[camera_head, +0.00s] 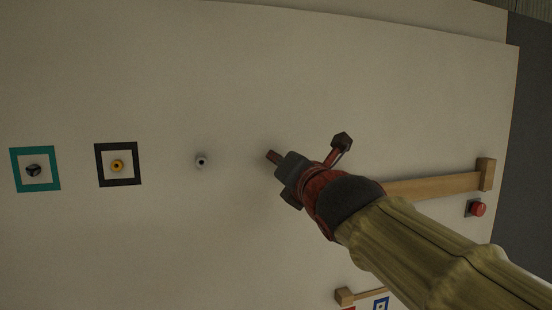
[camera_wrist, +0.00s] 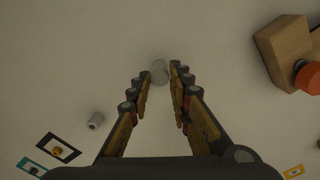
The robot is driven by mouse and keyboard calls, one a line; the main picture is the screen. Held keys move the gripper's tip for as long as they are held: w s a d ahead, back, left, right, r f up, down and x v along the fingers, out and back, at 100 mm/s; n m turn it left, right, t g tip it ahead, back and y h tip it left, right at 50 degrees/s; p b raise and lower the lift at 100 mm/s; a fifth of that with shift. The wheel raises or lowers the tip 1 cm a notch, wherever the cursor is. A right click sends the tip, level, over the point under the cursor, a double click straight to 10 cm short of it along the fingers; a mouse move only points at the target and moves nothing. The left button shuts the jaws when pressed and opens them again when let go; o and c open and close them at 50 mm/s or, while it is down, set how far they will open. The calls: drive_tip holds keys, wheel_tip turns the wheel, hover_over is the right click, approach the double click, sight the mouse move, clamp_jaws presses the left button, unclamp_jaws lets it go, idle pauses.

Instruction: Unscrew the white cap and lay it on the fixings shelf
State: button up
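A pale round piece, which looks like the white cap (camera_wrist: 160,72), shows in the wrist view against the wall, at the gap between my fingertips. My gripper (camera_wrist: 160,76) is open, with one finger on each side of that piece; I cannot tell whether either touches it. In the head view my gripper (camera_head: 272,157) is close to the wall and hides this piece. A wooden shelf (camera_head: 430,187) is on the wall at the right, partly behind my arm. A second wooden shelf (camera_head: 345,297) is at the bottom edge. I cannot tell which is the fixings shelf.
A separate grey-white fitting (camera_head: 201,160) sticks out left of my gripper; the wrist view shows it too (camera_wrist: 96,120). Further left are a black frame (camera_head: 103,180) around a yellow fitting and a teal frame (camera_head: 17,180) around a dark one. A red button (camera_head: 477,209) is at right.

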drive_tip(key=shift+o, duration=0.7)
drive_tip(key=m+b, duration=1.2)
drive_tip(key=m, duration=1.1)
drive_tip(key=shift+r, duration=0.15)
drive_tip(key=shift+c, duration=1)
